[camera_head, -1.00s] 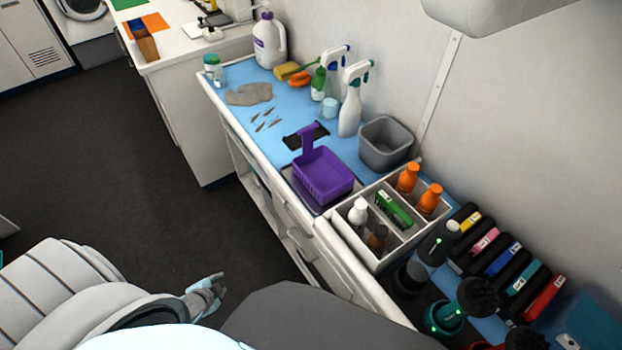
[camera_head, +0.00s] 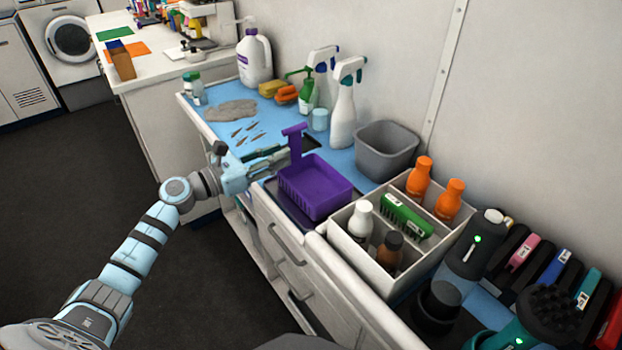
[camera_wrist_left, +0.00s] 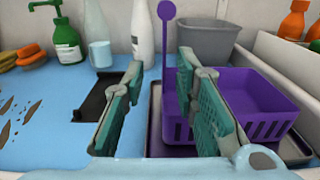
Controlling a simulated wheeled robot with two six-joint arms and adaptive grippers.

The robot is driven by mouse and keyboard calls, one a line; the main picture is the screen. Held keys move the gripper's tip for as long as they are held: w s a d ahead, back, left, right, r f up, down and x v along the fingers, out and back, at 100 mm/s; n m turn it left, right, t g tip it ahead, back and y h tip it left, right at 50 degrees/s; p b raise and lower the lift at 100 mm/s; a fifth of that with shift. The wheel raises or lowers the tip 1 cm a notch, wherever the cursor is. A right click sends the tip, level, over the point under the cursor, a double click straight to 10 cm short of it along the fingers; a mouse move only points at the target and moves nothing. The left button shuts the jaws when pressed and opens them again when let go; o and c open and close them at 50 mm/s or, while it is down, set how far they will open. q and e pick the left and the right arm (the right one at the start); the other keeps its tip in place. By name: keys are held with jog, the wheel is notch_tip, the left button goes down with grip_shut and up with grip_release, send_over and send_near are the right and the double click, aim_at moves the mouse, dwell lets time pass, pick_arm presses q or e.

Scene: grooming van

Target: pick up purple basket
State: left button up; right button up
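The purple basket (camera_head: 318,188) sits on a dark tray (camera_head: 287,207) on the blue counter, its tall handle standing up at its left side. My left gripper (camera_head: 270,162) is open beside the basket's handle side. In the left wrist view the green-padded fingers of my left gripper (camera_wrist_left: 163,110) stand wide apart. The basket's handle (camera_wrist_left: 167,65) shows between them, farther off, and the basket body (camera_wrist_left: 250,98) is partly hidden behind the right finger. I see no contact. My right gripper is not in view.
A grey bin (camera_head: 386,152) and white spray bottles (camera_head: 343,118) stand behind the basket. A white divided caddy (camera_head: 350,248) with bottles is close on its right. A black flat item (camera_wrist_left: 105,93) lies left of the tray. Brown scraps (camera_head: 243,131) lie on the counter's left.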

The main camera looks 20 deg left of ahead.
aim_at(296, 160)
pick_arm(q)
jog(key=x, duration=0.5)
jog(key=shift+w+d+r, duration=0.1)
jog(key=shift+w+d, duration=0.05)
jog(key=shift+d, duration=0.2)
grip_shut()
